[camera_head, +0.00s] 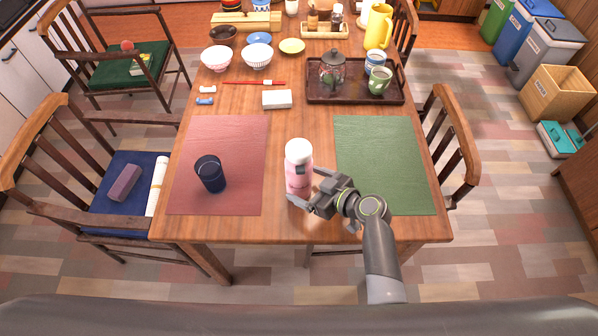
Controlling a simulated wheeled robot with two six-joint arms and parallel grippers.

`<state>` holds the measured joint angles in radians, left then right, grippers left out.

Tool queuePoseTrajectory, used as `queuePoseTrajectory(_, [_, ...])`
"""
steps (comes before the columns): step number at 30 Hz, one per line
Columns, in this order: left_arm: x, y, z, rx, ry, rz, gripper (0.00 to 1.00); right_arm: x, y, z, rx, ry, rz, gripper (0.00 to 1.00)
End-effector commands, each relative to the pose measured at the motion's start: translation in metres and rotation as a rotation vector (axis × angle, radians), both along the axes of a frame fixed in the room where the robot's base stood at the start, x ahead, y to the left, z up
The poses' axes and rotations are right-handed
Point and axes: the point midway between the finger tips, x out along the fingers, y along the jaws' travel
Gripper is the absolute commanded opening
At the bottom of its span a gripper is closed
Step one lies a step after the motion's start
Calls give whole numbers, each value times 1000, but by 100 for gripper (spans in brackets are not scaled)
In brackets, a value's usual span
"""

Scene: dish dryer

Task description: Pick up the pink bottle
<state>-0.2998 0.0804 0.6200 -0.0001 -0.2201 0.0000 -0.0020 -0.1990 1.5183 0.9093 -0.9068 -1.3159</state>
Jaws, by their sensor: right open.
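The pink bottle (298,172) with a white cap stands upright on the wooden table, between the red mat and the green mat. My right gripper (304,187) comes in from the lower right. Its open fingers are at the bottle's lower part, one behind its right side and one at its front near the base. I cannot tell whether the fingers touch the bottle. My left gripper is not in view.
A dark cup (210,174) stands on the red mat (240,140). The green mat (385,150) is empty under my right arm. A brown tray (318,97) with a glass jar and cups is behind. A white box (277,99) lies behind the bottle.

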Motion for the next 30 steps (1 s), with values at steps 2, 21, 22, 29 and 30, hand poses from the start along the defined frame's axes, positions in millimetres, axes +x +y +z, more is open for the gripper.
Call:
queuePoseTrajectory(2, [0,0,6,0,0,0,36,5,11,0,2,1,1,87])
queuePoseTrajectory(21, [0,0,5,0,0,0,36,18,26,-11,1,-1,-1,72])
queuePoseTrajectory(22, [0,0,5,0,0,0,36,18,26,-11,1,-1,-1,68])
queuePoseTrajectory(29, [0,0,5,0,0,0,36,18,26,-11,1,-1,-1,38])
queuePoseTrajectory(30, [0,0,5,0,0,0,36,18,26,-11,1,-1,-1,33])
